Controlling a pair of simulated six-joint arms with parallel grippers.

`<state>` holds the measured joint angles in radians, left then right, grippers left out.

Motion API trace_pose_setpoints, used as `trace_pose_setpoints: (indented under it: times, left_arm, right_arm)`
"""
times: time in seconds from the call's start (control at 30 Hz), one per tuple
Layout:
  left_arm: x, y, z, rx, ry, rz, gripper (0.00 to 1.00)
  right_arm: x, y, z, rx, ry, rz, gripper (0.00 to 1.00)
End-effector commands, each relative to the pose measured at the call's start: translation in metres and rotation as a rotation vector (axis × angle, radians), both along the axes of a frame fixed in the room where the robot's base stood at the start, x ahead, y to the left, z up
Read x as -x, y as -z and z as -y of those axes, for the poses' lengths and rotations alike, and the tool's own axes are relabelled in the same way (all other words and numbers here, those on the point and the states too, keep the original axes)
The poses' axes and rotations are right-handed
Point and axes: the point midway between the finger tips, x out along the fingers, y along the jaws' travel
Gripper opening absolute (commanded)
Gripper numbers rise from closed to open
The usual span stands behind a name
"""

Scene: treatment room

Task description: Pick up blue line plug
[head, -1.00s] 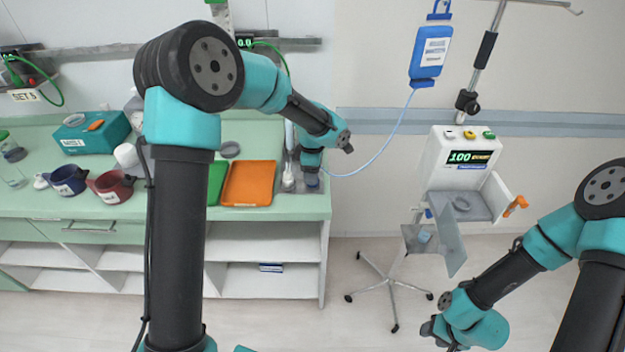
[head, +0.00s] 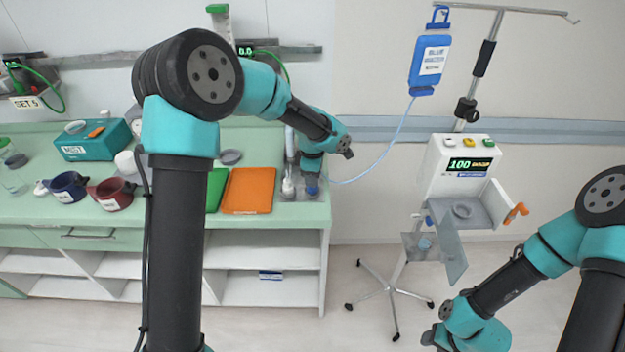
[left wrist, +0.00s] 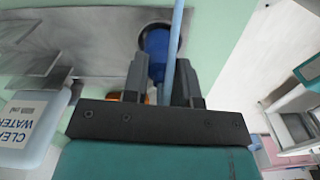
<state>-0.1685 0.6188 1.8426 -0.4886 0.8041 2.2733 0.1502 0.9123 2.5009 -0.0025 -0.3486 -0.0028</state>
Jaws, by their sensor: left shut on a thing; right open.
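The blue line plug (left wrist: 156,48) is between the fingers of my left gripper (left wrist: 160,80), which is shut on it. A light blue line (left wrist: 176,35) runs up past it. The plug is at the round hole of a metal holder (left wrist: 90,50); I cannot tell whether it is clear of it. In the head view my left gripper (head: 311,172) points down over the counter's right end, with the blue plug (head: 311,189) below it. My right gripper (head: 434,336) is low, near the bottom edge, open and away from things.
A blue bag (head: 429,62) hangs on the stand, its line curving to the left gripper. The pump (head: 455,175) has an open door (head: 452,258). An orange tray (head: 248,190) lies left of the plug. A clear water bottle (left wrist: 35,125) is close by the left wrist.

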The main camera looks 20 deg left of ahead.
Motion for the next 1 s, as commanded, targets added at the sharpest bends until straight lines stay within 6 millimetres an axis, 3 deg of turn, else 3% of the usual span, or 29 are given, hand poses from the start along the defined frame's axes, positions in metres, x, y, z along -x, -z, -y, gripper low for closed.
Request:
trace_pose_setpoints:
  times: [0.27,0.43,1.0]
  left_arm:
    - [-0.001,-0.029,0.000,0.000,0.001,0.003,0.04]
    - [0.019,-0.030,0.007,0.000,0.003,0.001,0.04]
    - [0.132,-0.041,0.046,0.001,0.004,0.001,0.04]
  right_arm:
    - [0.000,0.000,0.000,0.000,0.000,0.000,0.46]
    - [0.000,0.000,0.000,0.000,0.000,0.000,0.46]
    - [0.000,0.000,0.000,0.000,0.000,0.000,0.46]
